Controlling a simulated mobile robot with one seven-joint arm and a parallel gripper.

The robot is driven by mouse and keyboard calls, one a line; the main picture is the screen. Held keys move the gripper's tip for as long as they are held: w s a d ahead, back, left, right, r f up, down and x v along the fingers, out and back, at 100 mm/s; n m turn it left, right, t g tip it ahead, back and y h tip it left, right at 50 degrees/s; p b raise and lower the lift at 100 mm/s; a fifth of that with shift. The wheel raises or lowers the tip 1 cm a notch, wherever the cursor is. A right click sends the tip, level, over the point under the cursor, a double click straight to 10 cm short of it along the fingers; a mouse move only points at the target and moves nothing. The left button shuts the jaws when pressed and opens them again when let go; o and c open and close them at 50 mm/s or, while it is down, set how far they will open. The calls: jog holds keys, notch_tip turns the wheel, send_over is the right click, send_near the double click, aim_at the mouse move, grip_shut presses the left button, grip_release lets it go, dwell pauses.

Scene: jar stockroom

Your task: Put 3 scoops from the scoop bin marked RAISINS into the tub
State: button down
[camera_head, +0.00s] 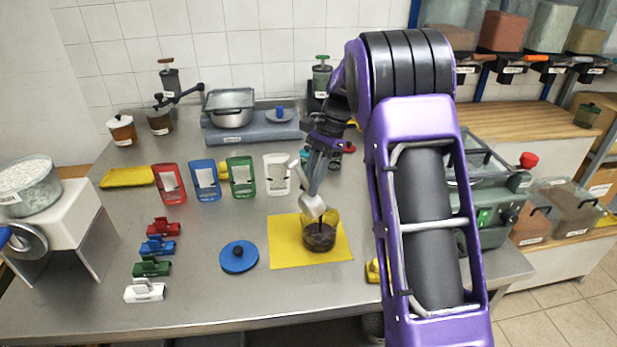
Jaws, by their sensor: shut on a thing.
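A clear tub (319,240) with dark brown contents stands on a yellow mat (284,250) on the steel table. My gripper (310,185) is shut on a white scoop (311,206) and holds it right above the tub. The scoop's bowl is at the tub's rim and hides part of it. I cannot tell whether the scoop still holds anything. Clear bins with brown contents (565,215) stand on the low shelf at the right, with pale scoops or handles by them. Their labels are too small to read, so I cannot tell which is marked RAISINS.
A blue lid (239,257) lies left of the mat. Red, blue, green and white holders (242,178) stand behind it, with coloured clips (151,267) at the left. A green machine (490,205) stands at the right, partly behind my arm. Several dispensers (502,32) hang at the upper right.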

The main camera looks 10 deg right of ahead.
jog(key=shift+w+d+r, duration=0.1)
jog(key=shift+d+r, duration=0.1)
jog(key=shift+w+d+r+g+y, duration=0.1)
jog(key=shift+w+d+g+y, duration=0.2)
jog(key=shift+d+y, duration=0.25)
jog(key=shift+w+d+g+y, duration=0.2)
jog(key=shift+d+g+y, duration=0.1)
jog(key=shift+y, duration=0.35)
dwell(0.8)
notch_tip(320, 180, up, 7)
jog(key=t+h+b, duration=0.9)
jog(key=h+b, duration=0.2)
jog(key=h, duration=0.4)
